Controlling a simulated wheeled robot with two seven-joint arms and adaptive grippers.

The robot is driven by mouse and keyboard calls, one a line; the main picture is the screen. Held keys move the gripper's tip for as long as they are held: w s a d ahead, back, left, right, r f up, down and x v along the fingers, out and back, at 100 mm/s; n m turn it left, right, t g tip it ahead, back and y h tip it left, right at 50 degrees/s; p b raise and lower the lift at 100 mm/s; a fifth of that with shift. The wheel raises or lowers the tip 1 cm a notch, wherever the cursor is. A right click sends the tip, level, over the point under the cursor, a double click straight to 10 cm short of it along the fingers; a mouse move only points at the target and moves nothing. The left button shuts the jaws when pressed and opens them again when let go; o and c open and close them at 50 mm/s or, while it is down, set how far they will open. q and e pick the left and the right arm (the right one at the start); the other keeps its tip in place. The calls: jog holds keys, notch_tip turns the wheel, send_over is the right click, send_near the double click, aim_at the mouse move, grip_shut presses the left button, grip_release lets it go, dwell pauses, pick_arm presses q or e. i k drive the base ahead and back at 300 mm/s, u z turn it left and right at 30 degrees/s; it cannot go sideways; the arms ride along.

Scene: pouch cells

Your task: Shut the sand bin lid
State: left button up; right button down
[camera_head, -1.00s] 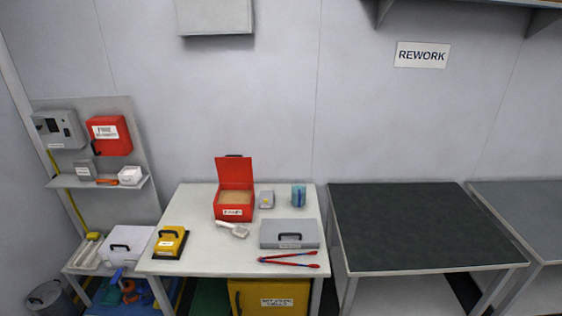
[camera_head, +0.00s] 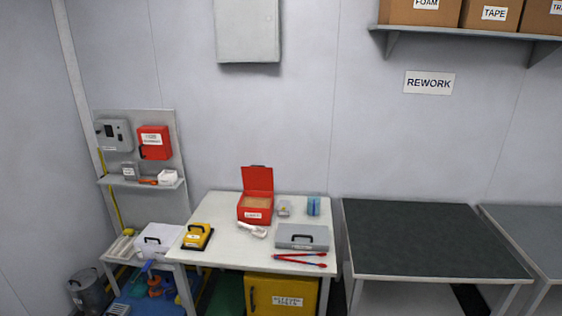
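The red sand bin (camera_head: 255,215) stands on the white table, towards its back. Its red lid (camera_head: 258,179) is up, hinged at the back and standing nearly upright, with a dark handle at its top edge. Tan sand (camera_head: 256,202) shows inside the open bin. A label is on the front of the bin. Neither of my grippers shows in the head view.
On the white table (camera_head: 223,252), a white scoop (camera_head: 252,230) lies before the bin, with a grey case (camera_head: 302,237), red tongs (camera_head: 299,259), a yellow device (camera_head: 197,236) and a blue cup (camera_head: 313,206) around it. A dark-topped table (camera_head: 430,240) stands to the right, its top clear.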

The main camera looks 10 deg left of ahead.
aim_at(255, 177)
jog(key=z, duration=0.25)
jog(key=i, duration=1.25)
jog(key=u, duration=0.5)
jog(key=i, duration=0.9)
jog(key=u, duration=0.9)
